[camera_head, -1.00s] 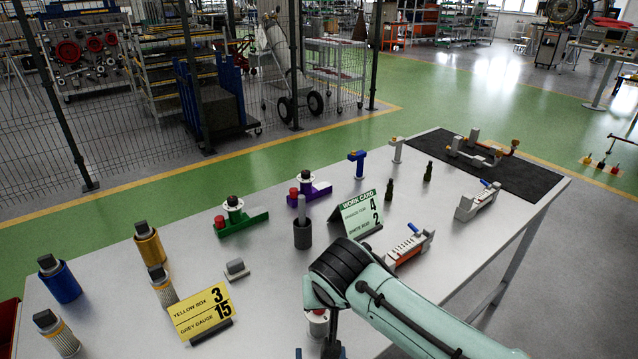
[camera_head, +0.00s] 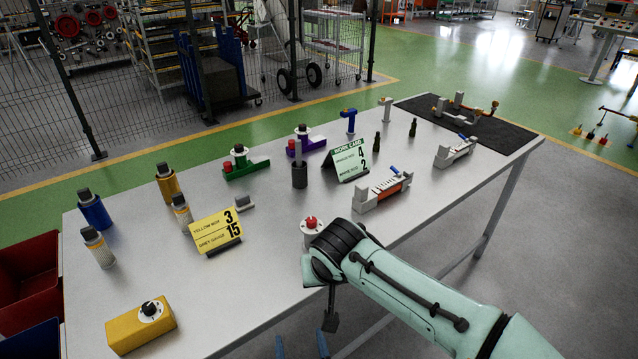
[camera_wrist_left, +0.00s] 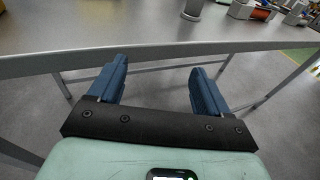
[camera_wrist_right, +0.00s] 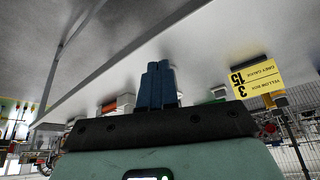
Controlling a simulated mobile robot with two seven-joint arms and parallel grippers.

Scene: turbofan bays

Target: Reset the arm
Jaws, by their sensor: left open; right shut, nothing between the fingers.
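My left gripper (camera_head: 300,345) is at the bottom edge of the head view, with its blue fingers partly cut off. In the left wrist view its fingers (camera_wrist_left: 160,88) are wide apart and empty, beside the table's edge and above the grey floor. My right gripper (camera_wrist_right: 157,85) shows in the right wrist view with its two blue fingers together and nothing between them. That view is upside down, with the table's surface filling much of it. A pale green arm link of mine (camera_head: 420,295) covers the table's front edge.
The long grey table (camera_head: 270,275) bears a yellow box (camera_head: 141,326), a yellow card (camera_head: 216,231), a green work card (camera_head: 346,160), several cylinders and fixtures. A red-topped round part (camera_head: 311,224) stands close behind my arm.

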